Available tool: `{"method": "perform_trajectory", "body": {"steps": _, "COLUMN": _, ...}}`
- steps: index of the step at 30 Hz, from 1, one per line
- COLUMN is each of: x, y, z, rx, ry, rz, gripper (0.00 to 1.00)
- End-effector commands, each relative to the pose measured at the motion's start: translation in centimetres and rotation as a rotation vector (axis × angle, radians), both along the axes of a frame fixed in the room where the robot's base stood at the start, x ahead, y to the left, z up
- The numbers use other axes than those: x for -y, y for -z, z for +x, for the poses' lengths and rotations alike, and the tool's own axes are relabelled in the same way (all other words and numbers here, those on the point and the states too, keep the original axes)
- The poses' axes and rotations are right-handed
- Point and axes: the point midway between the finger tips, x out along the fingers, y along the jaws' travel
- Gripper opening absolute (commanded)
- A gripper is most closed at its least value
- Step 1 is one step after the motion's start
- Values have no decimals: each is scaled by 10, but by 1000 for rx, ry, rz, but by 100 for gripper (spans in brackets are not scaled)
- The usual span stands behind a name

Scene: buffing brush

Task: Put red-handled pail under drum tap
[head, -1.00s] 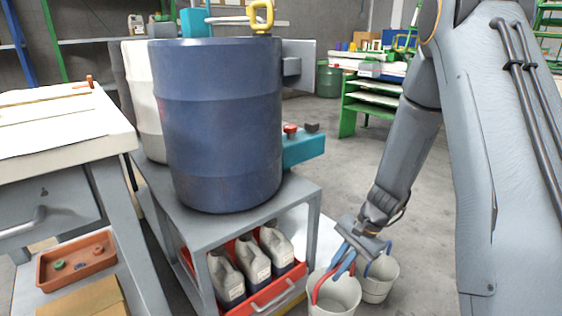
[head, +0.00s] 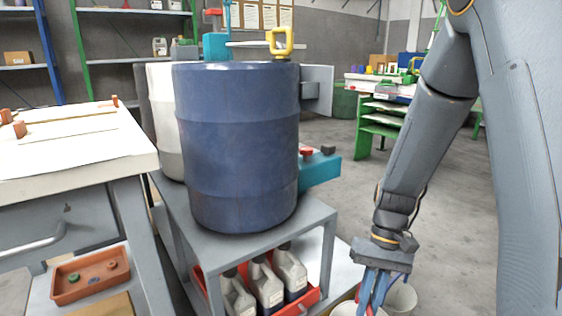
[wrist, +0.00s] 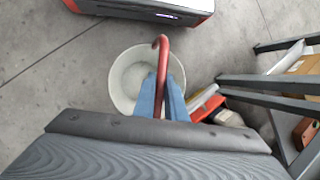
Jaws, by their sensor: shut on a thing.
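My gripper (head: 372,296) points down at the lower right of the head view. Its blue fingers (wrist: 160,98) are shut on the red handle (wrist: 161,48) of a whitish pail (wrist: 120,84). In the wrist view the pail is below the fingers and looks empty. In the head view only a bit of its rim shows at the bottom edge. A blue drum (head: 238,150) stands on a grey stand (head: 245,243), left of my gripper. No tap shows on the drum's visible side.
Several jugs (head: 266,285) sit in a red tray (head: 312,297) under the stand. A workbench (head: 80,140) is at the left. Bare floor (head: 450,215) lies at the right.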

Motion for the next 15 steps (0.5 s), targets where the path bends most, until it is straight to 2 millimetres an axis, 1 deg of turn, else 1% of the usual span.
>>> {"method": "perform_trajectory", "body": {"steps": 2, "x": 1, "y": -5, "z": -4, "rx": -3, "ry": -28, "rz": -2, "gripper": 0}}
{"method": "perform_trajectory", "body": {"steps": 11, "x": 1, "y": -27, "z": -5, "rx": -3, "ry": -22, "rz": -2, "gripper": 0}}
{"method": "perform_trajectory", "body": {"steps": 15, "x": 2, "y": -42, "z": -5, "rx": -3, "ry": -22, "rz": -1, "gripper": 0}}
